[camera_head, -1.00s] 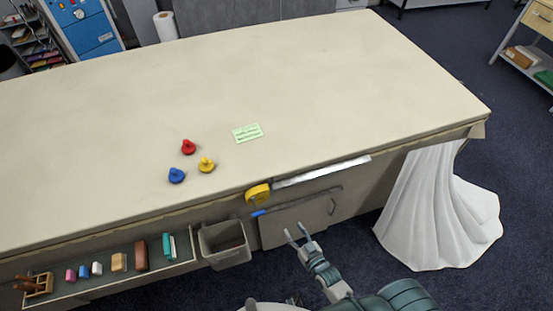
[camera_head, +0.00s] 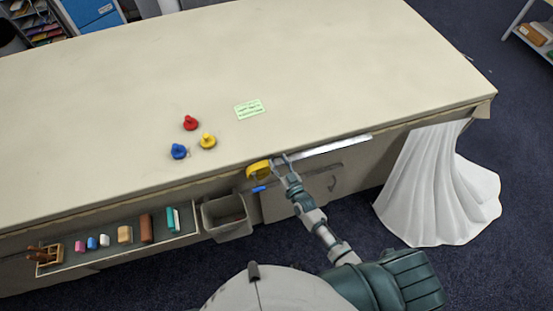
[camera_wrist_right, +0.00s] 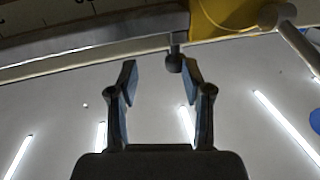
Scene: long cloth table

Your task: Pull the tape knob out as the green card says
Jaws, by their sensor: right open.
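The yellow tape case (camera_head: 257,171) is fixed at the table's front edge. It also shows at the top of the right wrist view (camera_wrist_right: 225,12). A small dark knob (camera_wrist_right: 174,63) hangs beside the case there. My right gripper (camera_head: 281,160) is at the table edge, just right of the case. In the wrist view its open fingers (camera_wrist_right: 160,80) point at the knob, which is level with their tips and nearer the right finger. I cannot tell whether they touch. The green card (camera_head: 250,108) lies on the table; its writing is too small to read. My left gripper is not in view.
A pale metal strip (camera_head: 335,145) runs along the front edge, right of the case. A blue-ended rod (camera_head: 259,189) is below the case. Red (camera_head: 190,123), blue (camera_head: 178,151) and yellow (camera_head: 208,141) knobbed pieces stand on the table. A grey bin (camera_head: 228,221) hangs below.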

